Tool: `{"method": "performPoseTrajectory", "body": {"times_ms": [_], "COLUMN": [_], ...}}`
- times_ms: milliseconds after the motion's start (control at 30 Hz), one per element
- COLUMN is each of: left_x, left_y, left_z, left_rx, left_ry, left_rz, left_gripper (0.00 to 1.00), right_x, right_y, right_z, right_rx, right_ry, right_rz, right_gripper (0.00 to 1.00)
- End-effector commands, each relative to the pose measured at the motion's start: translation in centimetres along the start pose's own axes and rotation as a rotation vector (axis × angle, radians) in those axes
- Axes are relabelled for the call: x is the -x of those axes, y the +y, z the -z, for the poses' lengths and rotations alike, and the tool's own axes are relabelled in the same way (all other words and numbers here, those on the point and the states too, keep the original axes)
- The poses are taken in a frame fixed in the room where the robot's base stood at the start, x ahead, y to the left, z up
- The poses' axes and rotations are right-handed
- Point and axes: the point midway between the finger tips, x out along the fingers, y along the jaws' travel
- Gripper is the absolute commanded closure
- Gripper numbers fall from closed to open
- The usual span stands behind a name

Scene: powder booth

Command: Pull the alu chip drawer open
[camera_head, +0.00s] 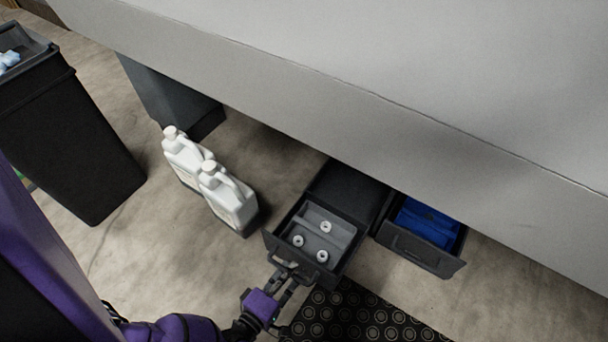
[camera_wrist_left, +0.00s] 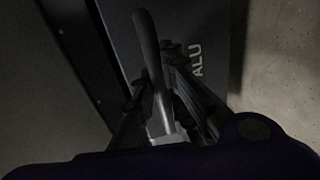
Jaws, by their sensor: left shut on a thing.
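The alu chip drawer (camera_head: 345,262) is a dark drawer under the pale bench, and it stands pulled out. Its grey inside holds three small pale ring-shaped parts (camera_head: 323,256). In the left wrist view its dark front (camera_wrist_left: 208,25) carries the letters ALU. My left gripper (camera_head: 287,270) is at the drawer's front, and its fingers close around the bar handle (camera_wrist_left: 149,45). The fingers partly hide the handle in both views. My right gripper is not in view.
A second drawer with a blue inside (camera_head: 428,222) stands open to the right. White jugs (camera_head: 228,200) stand on the floor to the left, near a black bin (camera_head: 75,150). A patterned black mat (camera_head: 355,318) lies in front. The pale bench (camera_head: 400,110) overhangs the drawers.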

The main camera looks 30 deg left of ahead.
Motion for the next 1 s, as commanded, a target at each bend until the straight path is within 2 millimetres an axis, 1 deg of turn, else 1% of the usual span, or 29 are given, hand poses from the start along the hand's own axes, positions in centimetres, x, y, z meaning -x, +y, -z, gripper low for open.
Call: {"method": "performPoseTrajectory", "body": {"times_ms": [33,200,300,500,700,1000], "left_x": [1.5,5.5,7.4,10.2,11.5,11.7], "left_y": [-0.2,-1.1,-1.5,-2.1,-2.4,-2.4], "left_z": [-0.1,-0.1,-0.2,-0.2,-0.2,-0.2], "left_rx": [0.001,0.001,0.001,0.002,0.001,0.001], "left_ry": [-0.001,-0.002,-0.002,-0.002,-0.003,-0.002], "left_rz": [0.001,0.001,0.0,-0.001,-0.002,-0.002], "left_gripper": [1.0,1.0,1.0,1.0,1.0,1.0], "right_x": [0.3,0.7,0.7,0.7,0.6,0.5], "right_y": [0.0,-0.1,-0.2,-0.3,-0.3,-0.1], "right_z": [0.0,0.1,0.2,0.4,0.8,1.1], "right_rx": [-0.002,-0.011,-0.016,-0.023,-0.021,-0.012], "right_ry": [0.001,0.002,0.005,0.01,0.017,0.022], "right_rz": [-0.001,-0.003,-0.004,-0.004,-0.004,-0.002], "right_gripper": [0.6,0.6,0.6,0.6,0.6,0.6]}}
